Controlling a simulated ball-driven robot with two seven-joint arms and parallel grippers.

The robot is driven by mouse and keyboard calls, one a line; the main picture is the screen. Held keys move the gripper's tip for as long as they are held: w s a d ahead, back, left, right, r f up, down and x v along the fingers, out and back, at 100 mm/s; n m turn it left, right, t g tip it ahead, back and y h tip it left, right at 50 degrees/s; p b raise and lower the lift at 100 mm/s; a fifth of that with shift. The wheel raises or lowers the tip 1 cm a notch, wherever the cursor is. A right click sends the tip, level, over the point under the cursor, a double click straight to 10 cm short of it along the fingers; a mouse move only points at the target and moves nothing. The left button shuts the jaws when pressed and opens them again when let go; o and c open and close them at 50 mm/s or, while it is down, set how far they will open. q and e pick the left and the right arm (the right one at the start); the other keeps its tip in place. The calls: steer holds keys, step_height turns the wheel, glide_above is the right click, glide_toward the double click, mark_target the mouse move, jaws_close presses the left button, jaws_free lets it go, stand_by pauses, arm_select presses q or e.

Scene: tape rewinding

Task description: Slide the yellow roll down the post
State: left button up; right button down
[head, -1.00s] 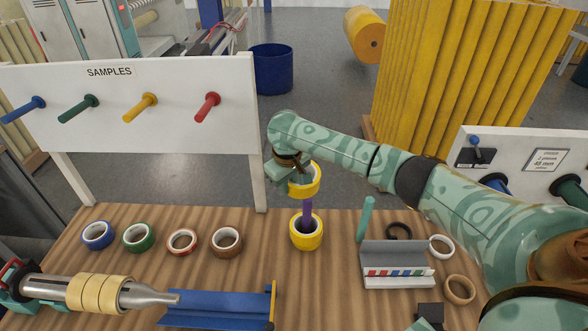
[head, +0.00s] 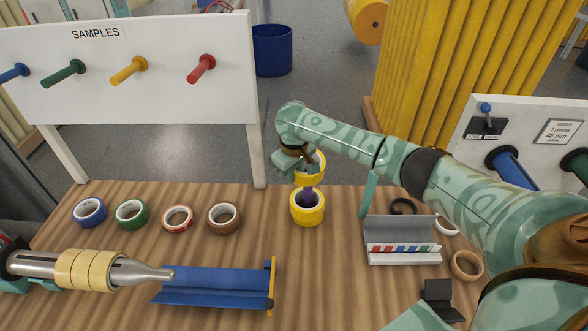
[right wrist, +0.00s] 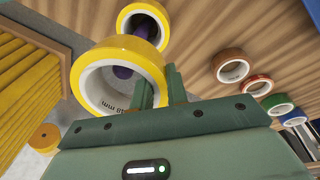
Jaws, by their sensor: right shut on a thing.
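My right gripper (head: 303,166) is shut on the wall of a yellow roll (head: 312,178), one finger inside it. In the right wrist view the held roll (right wrist: 93,98) shows its white core, and the purple post (right wrist: 122,72) shows through its hole, so the roll appears to be around the post. A second yellow roll (head: 307,214) sits at the foot of the purple post (head: 306,194) on the table; it also shows beyond the held roll in the right wrist view (right wrist: 132,18). A small gap separates the two rolls. My left gripper is out of view.
Blue (head: 90,213), green (head: 132,214), red-edged (head: 177,218) and brown (head: 224,218) rolls lie left of the post. A blue trough (head: 215,285) is in front. A grey tray (head: 400,230) stands to the right. The SAMPLES board (head: 130,95) stands behind.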

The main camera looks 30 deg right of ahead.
steer(key=shift+f+b, duration=1.15)
steer(key=shift+f, duration=2.9)
steer(key=c, duration=1.3)
jaws_free()
step_height(320, 180, up, 16)
steer(key=s+a+p, duration=0.1)
steer(key=s+p, duration=0.1)
steer(key=p, duration=0.5)
steer(key=shift+s+a, duration=0.25)
steer(key=shift+a, duration=0.05)
